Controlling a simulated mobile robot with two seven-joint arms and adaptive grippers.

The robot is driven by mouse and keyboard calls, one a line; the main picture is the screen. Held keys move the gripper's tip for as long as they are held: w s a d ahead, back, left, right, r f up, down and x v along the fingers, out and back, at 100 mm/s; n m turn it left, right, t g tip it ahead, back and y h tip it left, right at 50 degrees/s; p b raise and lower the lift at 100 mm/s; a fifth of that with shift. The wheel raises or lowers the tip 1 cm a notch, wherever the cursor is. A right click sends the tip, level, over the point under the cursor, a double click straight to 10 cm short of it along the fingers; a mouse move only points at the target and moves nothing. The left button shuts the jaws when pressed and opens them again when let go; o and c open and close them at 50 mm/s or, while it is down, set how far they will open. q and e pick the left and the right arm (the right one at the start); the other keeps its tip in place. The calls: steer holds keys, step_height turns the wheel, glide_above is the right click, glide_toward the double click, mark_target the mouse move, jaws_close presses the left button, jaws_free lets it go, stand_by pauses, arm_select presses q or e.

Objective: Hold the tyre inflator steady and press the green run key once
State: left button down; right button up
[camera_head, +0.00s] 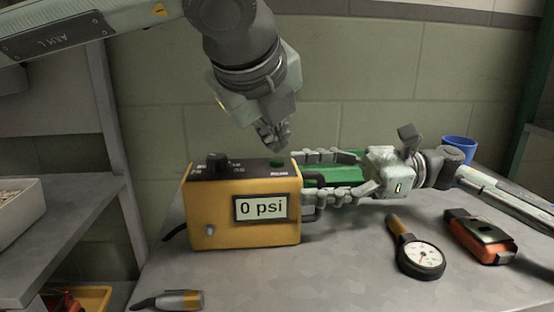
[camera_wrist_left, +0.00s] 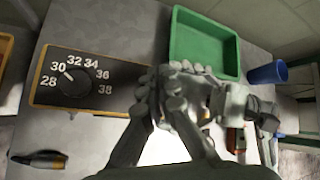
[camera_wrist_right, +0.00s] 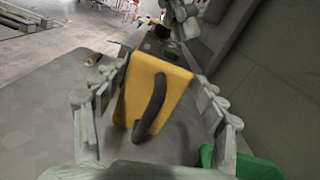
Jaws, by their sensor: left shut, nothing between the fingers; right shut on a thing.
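The tyre inflator (camera_head: 243,227) is a yellow box with a black top, upright on the bench; its display reads 0 psi. The green run key (camera_head: 277,162) is on its top right. My left gripper (camera_head: 273,140) is shut and empty, fingertips pointing down just above the key; I cannot tell if they touch it. In the left wrist view, the fingers (camera_wrist_left: 160,85) hide the key, and the dial (camera_wrist_left: 74,82) points near 30. My right gripper (camera_head: 308,180) is shut on the inflator from the right, a finger on either side, with its black handle (camera_wrist_right: 150,108) between.
A green tray (camera_wrist_left: 203,45) lies behind my right gripper. A blue cup (camera_head: 459,147) stands at the back right. A round gauge (camera_head: 421,258) and an orange-black device (camera_head: 480,237) lie front right. A grey-orange tool (camera_head: 175,300) lies front left.

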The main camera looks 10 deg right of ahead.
mark_target(276, 162)
stand_by(0.3)
arm_select(q)
steer(key=shift+f, duration=0.4)
steer(key=shift+f, duration=0.4)
stand_by(0.7)
steer(key=shift+r, duration=0.8)
steer(key=shift+r, duration=0.1)
steer(key=shift+r, duration=2.4)
